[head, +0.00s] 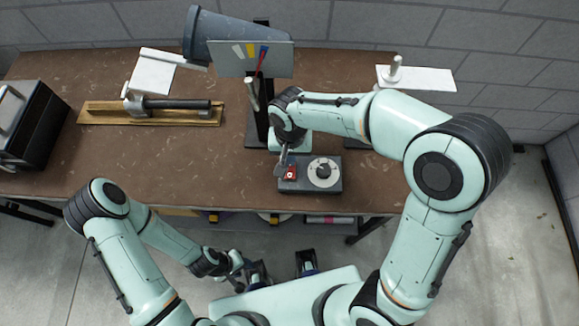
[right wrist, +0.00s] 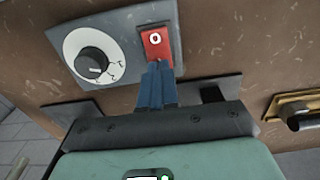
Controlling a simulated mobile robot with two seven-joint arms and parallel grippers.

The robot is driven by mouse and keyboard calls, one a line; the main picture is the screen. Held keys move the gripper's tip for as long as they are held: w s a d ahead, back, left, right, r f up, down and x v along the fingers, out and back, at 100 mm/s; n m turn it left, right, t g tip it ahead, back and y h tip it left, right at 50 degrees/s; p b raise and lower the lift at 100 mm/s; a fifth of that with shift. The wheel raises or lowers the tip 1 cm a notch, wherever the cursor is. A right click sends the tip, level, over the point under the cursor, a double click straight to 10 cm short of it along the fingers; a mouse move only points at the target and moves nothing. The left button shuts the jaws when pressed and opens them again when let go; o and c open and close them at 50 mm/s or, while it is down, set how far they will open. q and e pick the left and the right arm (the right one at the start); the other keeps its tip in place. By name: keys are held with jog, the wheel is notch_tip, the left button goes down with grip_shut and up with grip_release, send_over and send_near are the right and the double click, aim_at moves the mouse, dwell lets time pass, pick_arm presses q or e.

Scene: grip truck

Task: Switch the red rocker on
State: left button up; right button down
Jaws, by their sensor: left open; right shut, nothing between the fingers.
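The red rocker (head: 291,173) sits at the left of a grey control box (head: 313,188) near the table's front edge. In the right wrist view the rocker (right wrist: 154,43) shows a white O mark at its upper part. My right gripper (head: 281,172) is shut and empty, close at the rocker's left side in the head view. In the right wrist view its blue fingertips (right wrist: 157,70) overlap the rocker's lower end and hide it. I cannot tell whether they touch. My left gripper (head: 238,272) is open and empty, low in front of the table.
A black dial knob (head: 323,171) on a white plate is beside the rocker. A wooden board (head: 100,113) with a metal clamp is at left, a black case (head: 30,125) farther left.

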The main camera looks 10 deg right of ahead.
pick_arm(q)
jog(key=shift+s+f+b, duration=0.25)
jog(key=shift+f+b, duration=0.3)
jog(key=shift+f, duration=0.1)
pick_arm(e)
jog(key=shift+f, duration=0.8)
pick_arm(q)
jog(key=shift+r, duration=0.1)
pick_arm(e)
jog(key=shift+r, duration=0.1)
jog(key=shift+r+p, duration=0.95)
jog(key=shift+r, duration=0.3)
jog(key=shift+r+p, duration=1.35)
jog(key=shift+r, duration=0.9)
pick_arm(q)
jog(key=w+r, duration=0.1)
jog(key=r, duration=0.2)
jog(key=w+r, duration=0.1)
jog(key=r, duration=0.1)
jog(key=shift+w, duration=0.35)
jog(key=shift+s, duration=0.1)
pick_arm(e)
jog(key=shift+f, duration=0.1)
